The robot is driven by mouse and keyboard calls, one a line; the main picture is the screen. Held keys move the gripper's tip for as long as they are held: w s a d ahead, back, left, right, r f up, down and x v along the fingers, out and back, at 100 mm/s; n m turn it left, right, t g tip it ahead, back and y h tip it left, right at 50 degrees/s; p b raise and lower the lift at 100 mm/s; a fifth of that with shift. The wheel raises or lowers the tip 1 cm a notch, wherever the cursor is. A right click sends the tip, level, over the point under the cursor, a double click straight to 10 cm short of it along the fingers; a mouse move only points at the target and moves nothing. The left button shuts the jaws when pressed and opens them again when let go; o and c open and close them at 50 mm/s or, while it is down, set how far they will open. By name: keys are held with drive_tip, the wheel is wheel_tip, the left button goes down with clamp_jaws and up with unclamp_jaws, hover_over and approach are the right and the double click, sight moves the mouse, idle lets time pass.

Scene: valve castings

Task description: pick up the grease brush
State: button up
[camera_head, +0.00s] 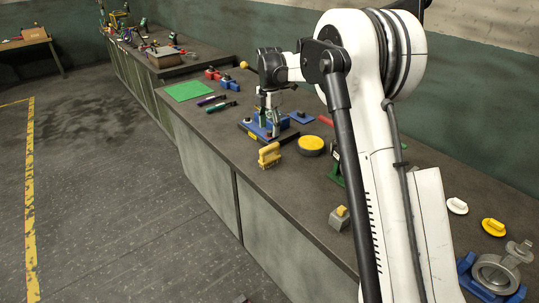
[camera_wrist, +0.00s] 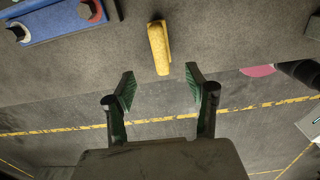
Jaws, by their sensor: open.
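The grease brush (camera_head: 269,155) is yellow with a block-like body and stands near the front edge of the workbench. In the wrist view the yellow brush (camera_wrist: 159,48) shows at upper centre, end on, lined up with the gap between my fingertips but beyond them. My gripper (camera_wrist: 160,90) is open with nothing between its green-padded fingers. In the head view my gripper (camera_head: 268,128) hangs above the bench by the blue fixture, behind the brush, and does not appear to touch it. My wrist partly covers the fixture there.
A yellow round tin (camera_head: 311,144) stands right of the brush. A grey block with a yellow top (camera_head: 340,217) is nearer. A green mat (camera_head: 190,91) lies farther back.

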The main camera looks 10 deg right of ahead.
sight(270, 157)
drive_tip(key=shift+w+f, duration=0.2)
drive_tip(key=shift+f, duration=0.45)
wheel_tip(270, 157, down, 13)
drive_tip(key=shift+s+d+p, duration=0.1)
drive_tip(key=shift+p, duration=0.5)
drive_tip(key=shift+c, duration=0.4)
clamp_jaws()
